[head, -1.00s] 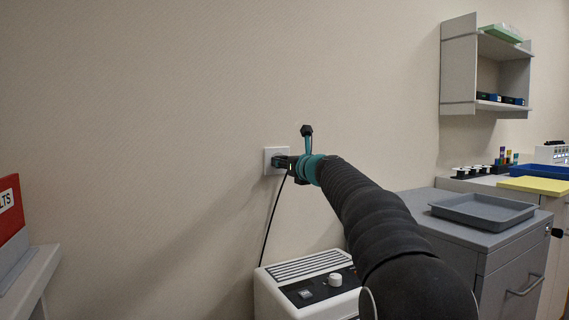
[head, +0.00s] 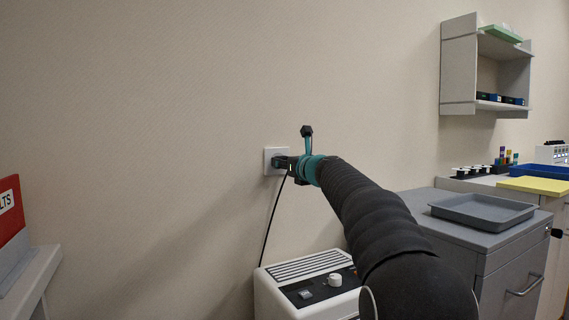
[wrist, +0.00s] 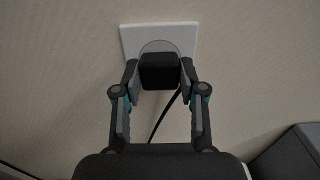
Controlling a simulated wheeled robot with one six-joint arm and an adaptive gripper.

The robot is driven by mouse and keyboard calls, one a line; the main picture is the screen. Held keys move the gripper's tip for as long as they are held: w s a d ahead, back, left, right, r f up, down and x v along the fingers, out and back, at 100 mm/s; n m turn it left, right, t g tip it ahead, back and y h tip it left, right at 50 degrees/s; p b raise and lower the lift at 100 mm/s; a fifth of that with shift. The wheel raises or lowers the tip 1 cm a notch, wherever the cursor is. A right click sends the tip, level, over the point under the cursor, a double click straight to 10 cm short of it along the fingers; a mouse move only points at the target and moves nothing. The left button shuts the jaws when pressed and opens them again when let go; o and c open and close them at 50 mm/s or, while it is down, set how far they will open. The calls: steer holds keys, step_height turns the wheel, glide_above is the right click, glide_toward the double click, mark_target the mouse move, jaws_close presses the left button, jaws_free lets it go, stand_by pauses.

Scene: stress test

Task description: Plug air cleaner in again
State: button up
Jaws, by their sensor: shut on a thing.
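A white wall socket (head: 268,168) is on the wall left of the picture's middle. In the wrist view the socket (wrist: 184,36) has a round recess, partly covered by a black plug (wrist: 160,71). My gripper (head: 284,163) is at the socket. In the wrist view my gripper (wrist: 160,74) is shut on the plug, one finger on each side. The plug is at the socket face; its pins are hidden, so I cannot tell how deep it sits. A black cord (head: 272,218) hangs from it to the white air cleaner (head: 268,294) below.
A grey cabinet (head: 490,240) with a grey tray (head: 484,221) on top stands right of my arm. A wall shelf (head: 458,65) is at upper right. A grey ledge with a red box (head: 10,212) is at far left. The wall around the socket is clear.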

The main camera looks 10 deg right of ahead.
steer(key=shift+w+a+p, duration=0.15)
steer(key=shift+w+p, duration=0.15)
steer(key=shift+w, duration=0.15)
stand_by(0.3)
steer(key=o, duration=1.1)
steer(key=shift+o, duration=0.2)
steer(key=v, duration=1.2)
